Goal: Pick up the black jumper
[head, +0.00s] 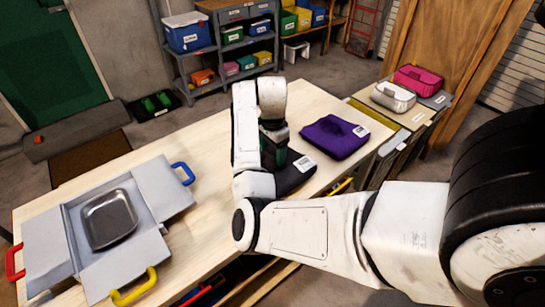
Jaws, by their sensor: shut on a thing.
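The black jumper (297,175) is a dark folded garment with a white label, lying on the wooden table near its right edge. My gripper (276,163) points down at the jumper's left part and is shut on it. My arm and wrist hide part of the jumper and most of the fingers. The jumper appears to be still at table level; any gap under it cannot be made out.
A purple folded garment (334,137) lies just right of the jumper. A grey metal case (165,195) with coloured handles and a metal dish (108,218) fills the table's left. Pink (418,79) and white (392,97) bags sit beyond the right edge.

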